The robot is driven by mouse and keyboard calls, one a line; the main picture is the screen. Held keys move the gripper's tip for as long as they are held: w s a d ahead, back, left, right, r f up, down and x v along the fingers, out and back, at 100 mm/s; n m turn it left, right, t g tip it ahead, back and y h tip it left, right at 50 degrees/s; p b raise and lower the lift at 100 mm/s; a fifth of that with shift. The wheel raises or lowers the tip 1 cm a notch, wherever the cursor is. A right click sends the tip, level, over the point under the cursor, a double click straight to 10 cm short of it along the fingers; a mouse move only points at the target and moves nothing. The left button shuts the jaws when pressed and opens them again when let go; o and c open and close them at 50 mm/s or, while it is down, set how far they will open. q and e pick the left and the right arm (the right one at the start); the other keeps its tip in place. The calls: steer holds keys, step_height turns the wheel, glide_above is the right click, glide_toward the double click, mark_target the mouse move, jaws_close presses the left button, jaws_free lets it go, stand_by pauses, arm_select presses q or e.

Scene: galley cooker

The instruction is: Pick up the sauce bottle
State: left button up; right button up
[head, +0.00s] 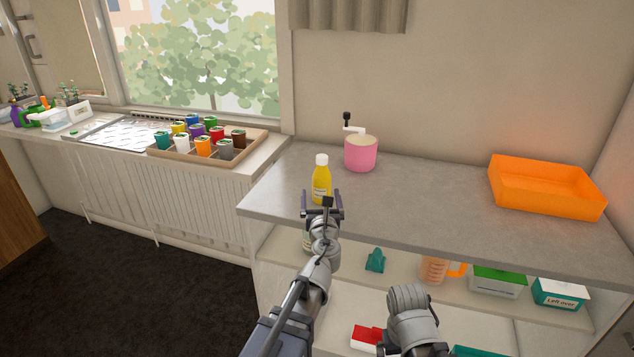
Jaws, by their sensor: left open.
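The sauce bottle (321,183) is yellow with a white cap and a pale label. It stands upright on the grey worktop, near its front edge and left of the middle. My left gripper (323,198) is open in front of the bottle's lower part, with its fingers to either side in the picture. I cannot tell whether the fingers touch the bottle. The gripper hides the bottle's base. My right arm shows only as a grey link low in the picture, and its gripper cannot be made out.
A pink pot with a crank (360,153) stands behind the bottle to the right. An orange tray (546,188) is at the worktop's right. Below, shelves hold a measuring jug (433,270) and boxes. A sorted tray of jars (250,151) sits on the left sill. The worktop's middle (425,195) is clear.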

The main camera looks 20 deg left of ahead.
mark_target(322, 185)
arm_select(q)
steer(key=shift+d+r+p+x, duration=0.1)
steer(key=shift+d+p+x, duration=0.1)
steer(key=shift+x, duration=1.3)
steer(key=shift+d+r+p+x, duration=0.1)
steer(key=shift+d+r+x, duration=0.05)
steer(key=shift+x, duration=1.35)
jaws_close()
